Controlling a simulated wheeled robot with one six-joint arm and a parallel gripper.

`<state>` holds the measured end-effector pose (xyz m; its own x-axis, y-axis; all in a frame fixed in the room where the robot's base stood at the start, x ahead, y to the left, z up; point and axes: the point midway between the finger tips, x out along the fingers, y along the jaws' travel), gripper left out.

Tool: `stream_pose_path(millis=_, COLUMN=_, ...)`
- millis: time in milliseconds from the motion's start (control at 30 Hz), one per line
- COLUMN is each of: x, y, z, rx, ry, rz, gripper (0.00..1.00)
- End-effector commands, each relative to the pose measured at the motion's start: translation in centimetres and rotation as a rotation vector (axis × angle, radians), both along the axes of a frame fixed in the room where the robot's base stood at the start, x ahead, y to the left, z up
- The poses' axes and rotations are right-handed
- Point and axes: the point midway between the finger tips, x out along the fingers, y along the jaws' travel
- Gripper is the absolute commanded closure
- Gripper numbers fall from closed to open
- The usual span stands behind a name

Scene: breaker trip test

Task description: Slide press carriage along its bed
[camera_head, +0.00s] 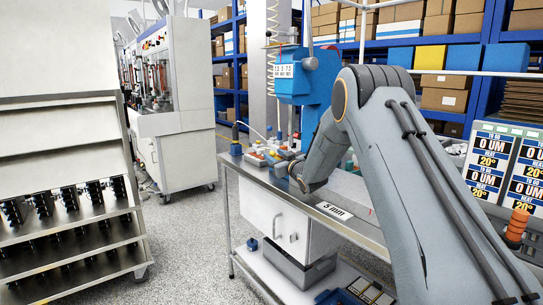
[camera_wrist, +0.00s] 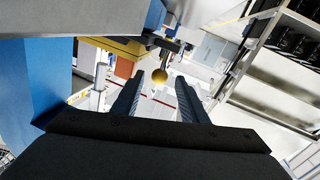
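The blue press (camera_head: 290,88) stands upright at the back of the steel workbench (camera_head: 352,228) in the head view. In the wrist view, a blue body (camera_wrist: 22,90) fills the left side, with a yellow part (camera_wrist: 112,47) beside it. A round brass-coloured knob (camera_wrist: 163,79) shows just ahead of my gripper (camera_wrist: 160,84). My gripper is open, its two dark fingers apart, with the knob lined up between the tips. I cannot tell whether either finger touches it. The carriage and its bed cannot be clearly made out; my arm hides part of the bench.
Small coloured items (camera_head: 262,155) lie on the bench left of my wrist. A steel rack (camera_head: 62,150) stands at the left, also in the wrist view (camera_wrist: 285,60). Display panels (camera_head: 490,160) and an orange knob (camera_head: 517,224) are at the right. Floor between rack and bench is clear.

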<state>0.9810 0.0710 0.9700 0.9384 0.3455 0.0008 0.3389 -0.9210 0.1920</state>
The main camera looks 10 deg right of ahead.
Motion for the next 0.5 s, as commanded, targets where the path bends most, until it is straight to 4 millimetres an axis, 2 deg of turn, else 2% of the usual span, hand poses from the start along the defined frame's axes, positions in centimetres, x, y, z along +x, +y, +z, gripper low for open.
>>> stream_pose_path(millis=200, x=-3.0, y=-1.0, z=0.0, rx=0.000, ry=0.000, rz=0.000, gripper=0.60)
stream_pose_path(millis=500, x=-4.2, y=-1.3, z=0.0, rx=0.000, ry=0.000, rz=0.002, gripper=0.60)
